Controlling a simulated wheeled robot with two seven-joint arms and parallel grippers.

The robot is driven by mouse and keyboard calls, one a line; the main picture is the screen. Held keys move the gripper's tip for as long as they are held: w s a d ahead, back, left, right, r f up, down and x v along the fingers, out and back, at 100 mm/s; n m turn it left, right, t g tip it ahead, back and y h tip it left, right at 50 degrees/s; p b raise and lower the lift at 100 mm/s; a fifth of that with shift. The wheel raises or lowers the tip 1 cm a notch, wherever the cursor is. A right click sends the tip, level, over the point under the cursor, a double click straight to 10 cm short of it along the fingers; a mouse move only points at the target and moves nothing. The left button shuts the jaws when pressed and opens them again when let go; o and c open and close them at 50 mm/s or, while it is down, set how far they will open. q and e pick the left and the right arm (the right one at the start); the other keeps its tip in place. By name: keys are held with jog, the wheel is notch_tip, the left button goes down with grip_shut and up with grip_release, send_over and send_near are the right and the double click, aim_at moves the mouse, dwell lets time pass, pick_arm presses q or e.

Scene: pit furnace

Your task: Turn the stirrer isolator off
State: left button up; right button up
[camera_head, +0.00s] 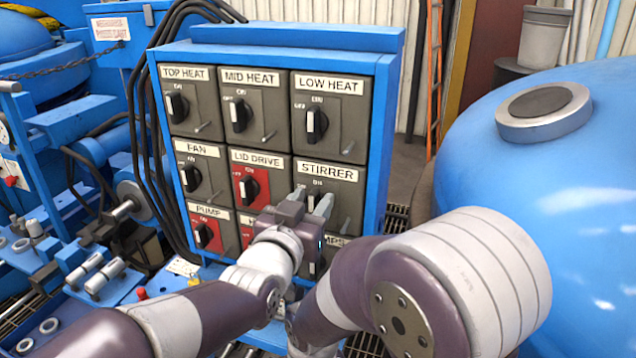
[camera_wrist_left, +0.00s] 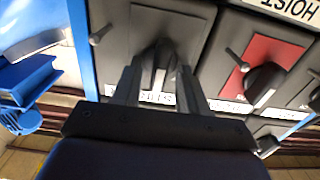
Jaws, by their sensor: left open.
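The stirrer isolator (camera_head: 345,207) is a grey panel unit with a dark rotary knob, labelled STIRRER, in the right column of the blue cabinet. In the head view my gripper hides much of the knob. In the left wrist view, upside down, the stirrer knob (camera_wrist_left: 158,57) shows with its handle roughly upright. My left gripper (camera_head: 311,198) is open in front of it. In the wrist view the fingers of the left gripper (camera_wrist_left: 157,82) stand on either side of the knob; I cannot tell whether they touch it. My right gripper is not in view.
The red-faced lid drive isolator (camera_head: 246,184) is left of the stirrer, and the low heat isolator (camera_head: 328,118) is above it. Black cables (camera_head: 146,130) run down the cabinet's left side. A large blue vessel (camera_head: 560,170) stands to the right.

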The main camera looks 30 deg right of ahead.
pick_arm(q)
jog(key=shift+d, duration=0.1)
jog(key=shift+s+a+r, duration=0.25)
jog(key=shift+s+a, duration=0.05)
jog(key=shift+c, duration=0.3)
grip_shut()
